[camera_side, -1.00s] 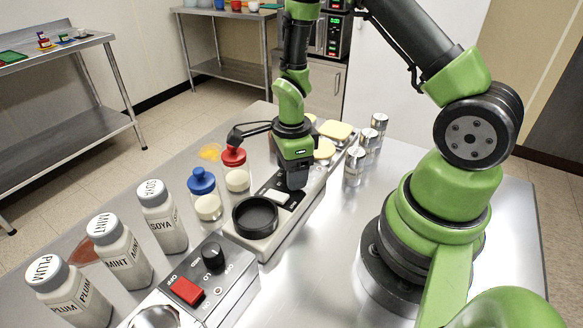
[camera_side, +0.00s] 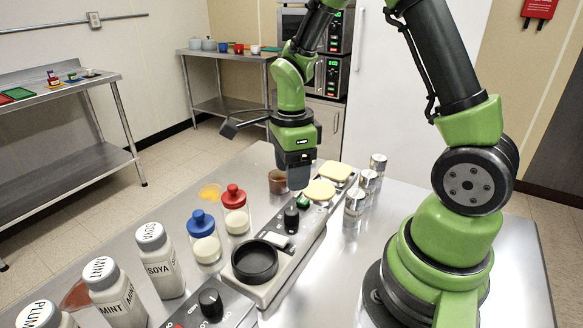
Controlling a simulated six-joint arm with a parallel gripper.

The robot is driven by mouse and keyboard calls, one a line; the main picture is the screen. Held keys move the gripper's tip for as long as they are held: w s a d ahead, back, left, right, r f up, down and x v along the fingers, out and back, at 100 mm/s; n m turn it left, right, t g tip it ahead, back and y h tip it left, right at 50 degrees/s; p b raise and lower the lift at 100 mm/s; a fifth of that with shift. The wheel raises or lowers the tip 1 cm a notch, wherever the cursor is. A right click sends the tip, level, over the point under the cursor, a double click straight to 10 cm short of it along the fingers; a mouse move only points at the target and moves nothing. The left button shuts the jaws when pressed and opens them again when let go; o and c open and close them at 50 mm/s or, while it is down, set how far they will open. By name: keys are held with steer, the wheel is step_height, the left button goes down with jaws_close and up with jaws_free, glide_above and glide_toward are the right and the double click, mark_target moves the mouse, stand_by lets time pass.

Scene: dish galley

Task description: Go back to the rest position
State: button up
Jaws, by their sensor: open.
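My gripper (camera_side: 298,179) hangs pointing down from the green wrist, above the far part of a grey appliance (camera_side: 264,291). It is open and nothing shows in it. Its fingertips look apart from the appliance, above a green button (camera_side: 302,202) and a black knob (camera_side: 291,219). The appliance also carries a pale rocker switch (camera_side: 275,241) and a round black dish (camera_side: 254,262) at its near end.
A red-capped bottle (camera_side: 235,208), a blue-capped bottle (camera_side: 204,240) and white sauce jars (camera_side: 160,262) stand left of the appliance. Several metal cans (camera_side: 355,207) stand right of it. Pale slabs (camera_side: 319,191) and a brown cup (camera_side: 278,182) lie near my gripper.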

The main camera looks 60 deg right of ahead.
steer(key=s+a+r+n+t+y, duration=0.1)
steer(key=s+a+r+n+t, duration=0.2)
steer(key=r+n, duration=0.5)
steer(key=s+a+r+n+t+y, duration=0.1)
steer(key=s+a+r+n+t, duration=0.3)
steer(key=s+r+n, duration=0.4)
steer(key=r+n, duration=0.1)
steer(key=n, duration=0.5)
steer(key=shift+s+a, duration=0.3)
steer(key=shift+a, duration=0.1)
